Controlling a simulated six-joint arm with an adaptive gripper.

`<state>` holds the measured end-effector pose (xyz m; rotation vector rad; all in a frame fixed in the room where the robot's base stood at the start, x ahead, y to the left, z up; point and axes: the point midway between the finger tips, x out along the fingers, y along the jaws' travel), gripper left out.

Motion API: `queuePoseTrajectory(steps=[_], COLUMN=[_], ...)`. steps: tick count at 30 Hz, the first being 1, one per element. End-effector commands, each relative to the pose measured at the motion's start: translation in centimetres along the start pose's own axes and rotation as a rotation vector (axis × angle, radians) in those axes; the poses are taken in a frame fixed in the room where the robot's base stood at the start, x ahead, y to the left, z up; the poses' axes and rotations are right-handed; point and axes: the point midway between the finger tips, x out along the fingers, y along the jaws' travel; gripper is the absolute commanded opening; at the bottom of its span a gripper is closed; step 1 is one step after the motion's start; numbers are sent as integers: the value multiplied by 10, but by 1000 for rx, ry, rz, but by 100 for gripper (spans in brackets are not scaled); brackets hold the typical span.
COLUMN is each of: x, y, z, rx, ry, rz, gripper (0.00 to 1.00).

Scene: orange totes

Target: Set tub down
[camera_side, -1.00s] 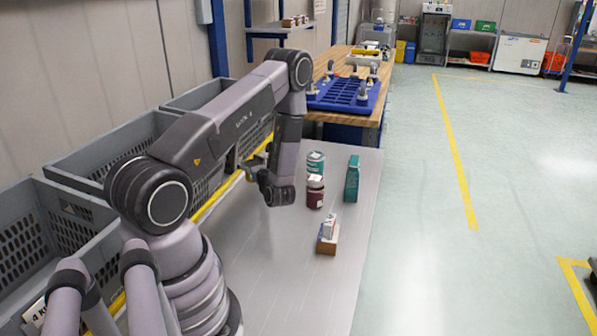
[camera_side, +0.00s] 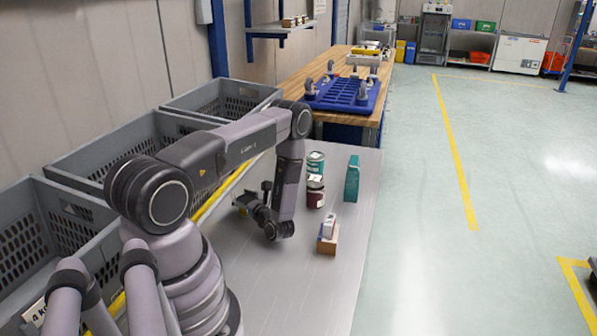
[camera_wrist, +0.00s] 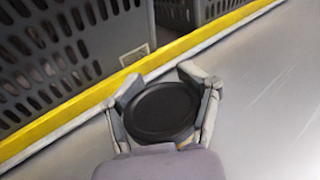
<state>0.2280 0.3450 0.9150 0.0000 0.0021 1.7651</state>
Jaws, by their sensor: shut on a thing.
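The tub (camera_wrist: 161,112) shows in the wrist view as a round black lid or top, seen from above. My gripper (camera_wrist: 164,86) is shut around it, with one finger on each side. In the side view my gripper (camera_side: 250,203) is low over the left part of the grey metal table (camera_side: 290,285), near the yellow edge strip. The tub is hard to make out there against the dark gripper. I cannot tell whether its base touches the table.
Grey crates (camera_side: 120,150) line the left side behind a yellow strip (camera_wrist: 75,118). To the right of my gripper stand a teal can (camera_side: 315,163), a dark red jar (camera_side: 315,192), a teal bottle (camera_side: 352,180) and a small box on a brown block (camera_side: 327,243). The near table is clear.

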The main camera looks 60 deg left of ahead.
Motion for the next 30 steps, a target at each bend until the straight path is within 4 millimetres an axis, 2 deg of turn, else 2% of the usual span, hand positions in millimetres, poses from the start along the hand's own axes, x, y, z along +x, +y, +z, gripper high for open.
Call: queuePoseTrajectory(steps=[4,5,12,24,26,30], x=[0,0,0,0,-7,-33], y=[0,0,0,0,-1,-2], z=[-3,-3,-3,1,0,0], rx=[0,0,0,0,2,3], ry=[0,0,0,0,1,0], rz=[0,0,0,0,-3,-8], gripper=[13,55,86,88,88,88])
